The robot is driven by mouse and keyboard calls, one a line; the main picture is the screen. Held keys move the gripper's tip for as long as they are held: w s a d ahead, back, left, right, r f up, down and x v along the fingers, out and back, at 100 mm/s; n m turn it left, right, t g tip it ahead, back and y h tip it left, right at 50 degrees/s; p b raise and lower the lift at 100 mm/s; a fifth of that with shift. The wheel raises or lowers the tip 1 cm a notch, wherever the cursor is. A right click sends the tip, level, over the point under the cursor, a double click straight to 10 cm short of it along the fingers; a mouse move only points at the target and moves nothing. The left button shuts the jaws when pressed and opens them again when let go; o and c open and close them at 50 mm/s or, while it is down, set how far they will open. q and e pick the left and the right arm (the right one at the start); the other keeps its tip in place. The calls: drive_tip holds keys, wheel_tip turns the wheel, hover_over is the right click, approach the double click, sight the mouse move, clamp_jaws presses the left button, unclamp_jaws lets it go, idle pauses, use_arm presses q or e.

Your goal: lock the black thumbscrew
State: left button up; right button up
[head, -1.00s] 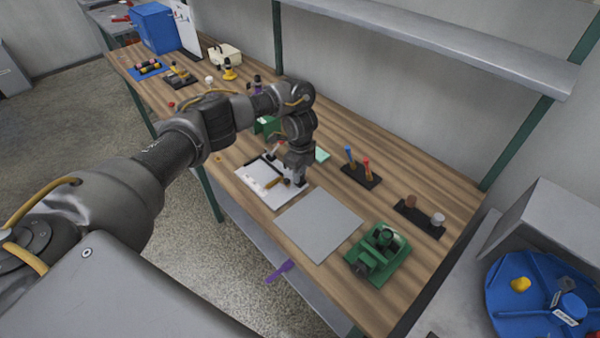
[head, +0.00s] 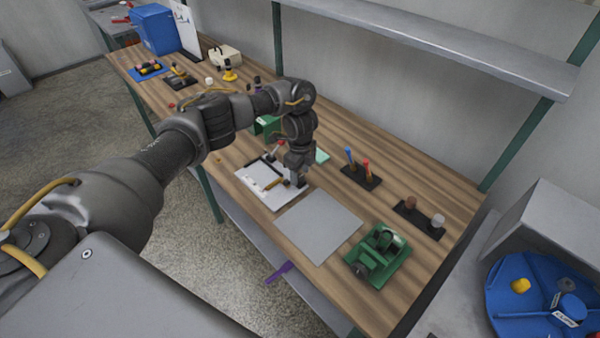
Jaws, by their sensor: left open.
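My left gripper (head: 299,184) points down at the right edge of a white board (head: 262,192) with a dark bar on it, on the workbench. Its jaws are open, and their tips are small and partly hidden. A yellow-brown piece (head: 276,184) on the board is close beside the jaws. I cannot make out the black thumbscrew for certain; it may be hidden at the gripper. My right gripper is out of view.
A grey plate (head: 318,226) lies right of the board, then a green vise-like device (head: 378,255). Racks with a blue and a red tool (head: 361,176) and with brown and grey knobs (head: 419,219) stand behind. A shelf (head: 450,45) overhangs the bench.

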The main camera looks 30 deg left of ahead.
sight(300, 176)
use_arm(q)
wheel_tip(300, 176, up, 10)
drive_tip(key=p, duration=0.1)
drive_tip(key=shift+a, duration=0.1)
idle(0.6)
